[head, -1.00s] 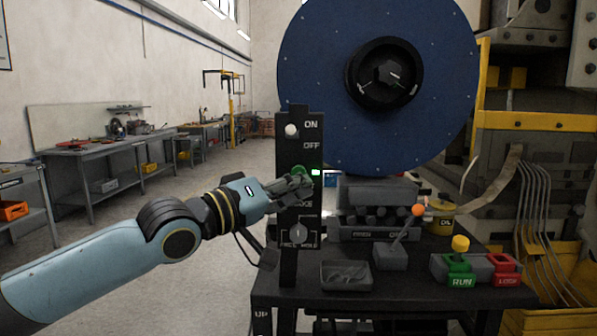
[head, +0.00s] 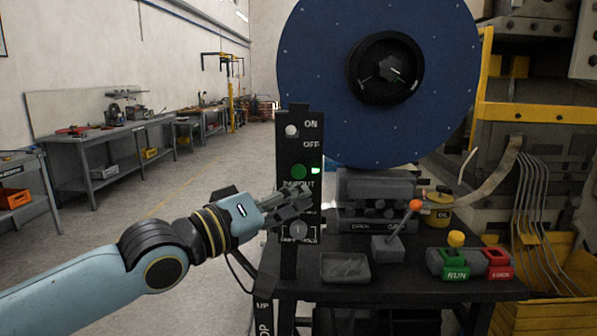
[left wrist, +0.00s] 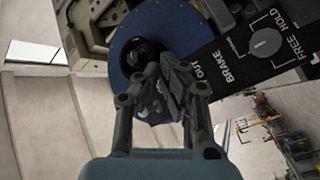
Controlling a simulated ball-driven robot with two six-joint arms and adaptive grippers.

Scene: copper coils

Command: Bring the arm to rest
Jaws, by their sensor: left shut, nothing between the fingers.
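My left arm comes in from the left in the head view. Its gripper (head: 290,207) is shut and empty, in front of the black control panel (head: 291,135), between the green button (head: 298,172) and the rotary knob (head: 298,231). I cannot tell whether it touches the panel. In the left wrist view the shut fingers (left wrist: 165,85) point toward the blue reel (left wrist: 128,58), with the knob (left wrist: 265,42) marked FREE and HOLD to the right. My right gripper is not in view.
A dark bench (head: 400,280) carries a grey tray (head: 345,267), an orange-tipped lever (head: 393,240), a yellow OIL can (head: 437,213), and green RUN (head: 456,264) and red (head: 497,262) blocks. A large blue reel (head: 320,80) stands behind. The floor at left is open.

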